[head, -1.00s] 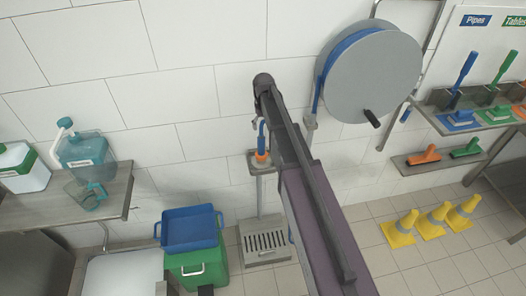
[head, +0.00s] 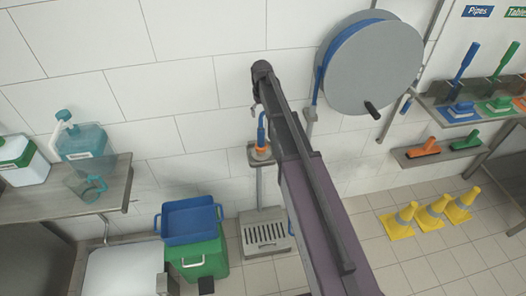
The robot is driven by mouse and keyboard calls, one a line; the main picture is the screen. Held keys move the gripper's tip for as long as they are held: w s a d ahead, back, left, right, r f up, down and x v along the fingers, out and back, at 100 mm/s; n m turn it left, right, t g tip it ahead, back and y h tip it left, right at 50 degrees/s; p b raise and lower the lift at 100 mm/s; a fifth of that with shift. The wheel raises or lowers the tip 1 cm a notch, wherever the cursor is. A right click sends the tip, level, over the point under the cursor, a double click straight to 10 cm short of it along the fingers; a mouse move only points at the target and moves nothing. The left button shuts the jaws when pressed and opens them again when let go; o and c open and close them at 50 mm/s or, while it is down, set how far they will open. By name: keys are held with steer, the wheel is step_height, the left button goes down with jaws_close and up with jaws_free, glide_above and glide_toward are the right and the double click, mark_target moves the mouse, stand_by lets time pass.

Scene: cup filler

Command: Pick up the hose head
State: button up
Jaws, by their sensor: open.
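The hose head (head: 261,133) is blue with an orange base (head: 262,151). It stands upright on a narrow metal stand against the tiled wall, just left of my dark arm (head: 317,203). My arm reaches up from the bottom of the view to a rounded joint above the hose head. My gripper is hidden behind the arm. A small grey tip shows at the arm's left edge above the hose head, and I cannot tell what it is.
A hose reel (head: 372,62) hangs at the upper right. A blue tray (head: 190,221) sits on a green crate (head: 197,260) left of the floor grate (head: 265,233). Yellow cones (head: 430,214) stand on the right. A side table (head: 80,201) holds jugs.

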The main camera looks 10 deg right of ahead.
mark_target(261, 129)
steer(key=shift+f+b, duration=3.15)
steer(key=shift+f, duration=0.35)
steer(key=shift+f, duration=0.1)
steer(key=shift+w+a+f+b, duration=0.1)
steer(key=shift+a+f+b, duration=0.05)
steer(key=shift+f+b, duration=1.15)
steer(key=shift+w+a+f+b, duration=0.1)
steer(key=shift+f+b, duration=1.1)
steer(key=shift+b, duration=0.1)
steer(key=shift+s, duration=0.1)
jaws_close()
